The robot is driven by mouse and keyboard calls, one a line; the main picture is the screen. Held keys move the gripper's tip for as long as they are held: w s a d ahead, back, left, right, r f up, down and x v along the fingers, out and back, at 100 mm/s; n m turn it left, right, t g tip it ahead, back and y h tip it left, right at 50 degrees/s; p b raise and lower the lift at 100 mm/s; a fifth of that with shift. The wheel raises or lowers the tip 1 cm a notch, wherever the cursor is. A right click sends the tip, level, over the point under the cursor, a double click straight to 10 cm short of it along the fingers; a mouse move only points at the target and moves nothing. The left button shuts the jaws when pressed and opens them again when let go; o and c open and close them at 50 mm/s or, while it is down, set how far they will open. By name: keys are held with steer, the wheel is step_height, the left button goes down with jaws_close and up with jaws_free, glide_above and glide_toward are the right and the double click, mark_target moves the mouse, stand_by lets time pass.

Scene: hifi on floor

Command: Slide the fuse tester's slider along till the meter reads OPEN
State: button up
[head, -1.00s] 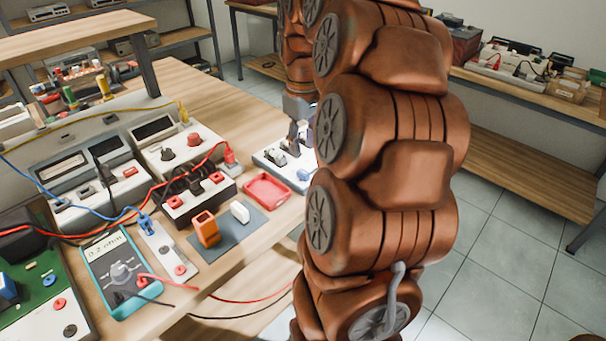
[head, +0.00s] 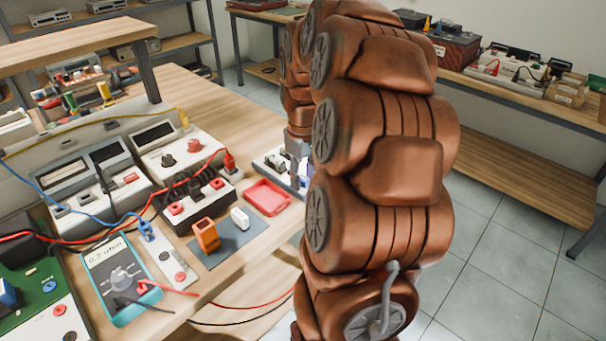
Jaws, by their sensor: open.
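A teal meter (head: 122,277) lies at the front left of the bench, and its display reads about 0.2 ohm. A white device (head: 266,160) with a dark part and a blue part on top lies at the bench's right side. It looks like the fuse tester, but my arm covers its right part and I cannot make out the slider clearly. My gripper (head: 296,172) points down at this device, close over it. It is open, with its fingers partly hidden by my arm. Whether it touches the slider cannot be told.
A red tray (head: 267,197) lies just in front of the white device. A grey mat (head: 229,238) carries an orange block (head: 206,234) and a white block (head: 240,218). Boxes with dark displays, red sockets and leads crowd the left. Red and black leads hang below the bench's front edge.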

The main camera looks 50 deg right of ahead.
steer(key=shift+c, duration=0.4)
jaws_close()
steer(key=shift+d, duration=0.1)
steer(key=shift+d, duration=2.75)
steer(key=shift+o, duration=0.4)
jaws_free()
